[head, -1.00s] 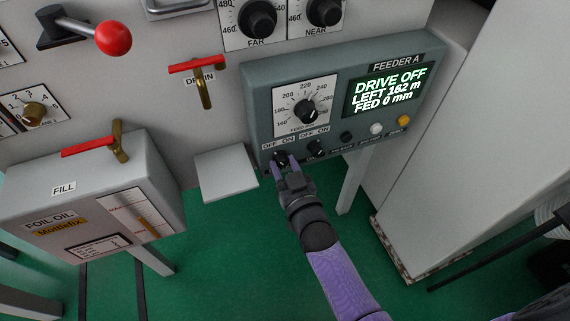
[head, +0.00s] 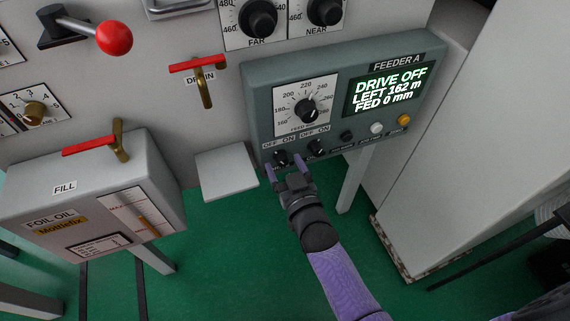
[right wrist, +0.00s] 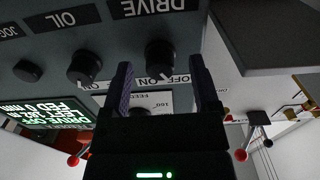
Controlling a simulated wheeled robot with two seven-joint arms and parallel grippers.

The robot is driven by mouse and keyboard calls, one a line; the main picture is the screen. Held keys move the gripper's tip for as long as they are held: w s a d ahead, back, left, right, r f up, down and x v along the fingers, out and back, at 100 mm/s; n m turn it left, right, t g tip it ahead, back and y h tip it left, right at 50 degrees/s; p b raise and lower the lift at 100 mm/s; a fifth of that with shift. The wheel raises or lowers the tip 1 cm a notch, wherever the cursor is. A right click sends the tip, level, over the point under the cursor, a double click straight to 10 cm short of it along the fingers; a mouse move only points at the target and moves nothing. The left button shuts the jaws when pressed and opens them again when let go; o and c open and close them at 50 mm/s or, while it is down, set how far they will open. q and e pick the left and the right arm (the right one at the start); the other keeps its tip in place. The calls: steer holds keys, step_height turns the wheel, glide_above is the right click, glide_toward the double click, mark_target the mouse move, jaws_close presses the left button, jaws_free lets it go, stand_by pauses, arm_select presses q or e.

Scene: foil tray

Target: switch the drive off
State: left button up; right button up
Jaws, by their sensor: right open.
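The feeder A panel (head: 250,100) is a grey-green box whose screen (head: 388,92) reads DRIVE OFF, LEFT 162 m, FED 0 mm. The black drive knob (head: 281,157) is at its lower left, under OFF and ON marks. It also shows in the right wrist view (right wrist: 160,55), next to the DRIVE label; I cannot tell its pointer's exact direction. My right gripper (head: 287,170) is open, its fingers spread either side of the drive knob and apart from it; they also show in the right wrist view (right wrist: 160,72). My left gripper is not in view.
The oil knob (head: 316,148) sits close right of the drive knob. A larger feed dial (head: 306,111) is above. A pale shelf (head: 226,173) juts out left of the gripper. A foil oil box (head: 95,200) stands further left. Green floor is open below.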

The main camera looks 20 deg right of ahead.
steer(key=s+p, duration=0.3)
steer(key=s, duration=0.6)
steer(key=shift+s+d, duration=0.15)
steer(key=shift+s, duration=0.2)
